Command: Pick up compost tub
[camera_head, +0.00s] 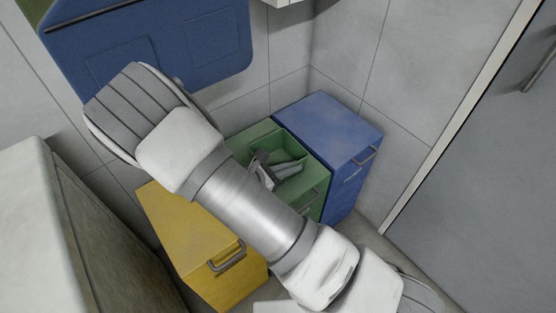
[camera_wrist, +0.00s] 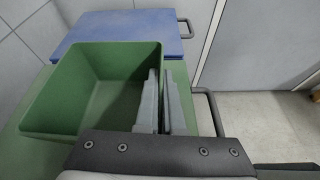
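The compost tub is an open green box, empty as far as I can see, in the left half of the wrist view (camera_wrist: 85,85). It stands upright on a green cabinet (camera_wrist: 182,72). In the head view the tub (camera_head: 288,146) is partly hidden behind my arm. My gripper (camera_wrist: 163,75) is at the tub's right wall, with one grey finger inside and the other outside. The fingers are close together with the wall's rim between them, and look shut on it. In the head view my gripper (camera_head: 287,171) shows at the tub.
A blue cabinet (camera_head: 330,125) stands right of the green one, and a yellow cabinet (camera_head: 190,235) stands at the left. Each has a protruding handle. Tiled walls close the corner behind. A grey door (camera_head: 490,150) is at the right. A pale unit (camera_head: 40,220) stands at the far left.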

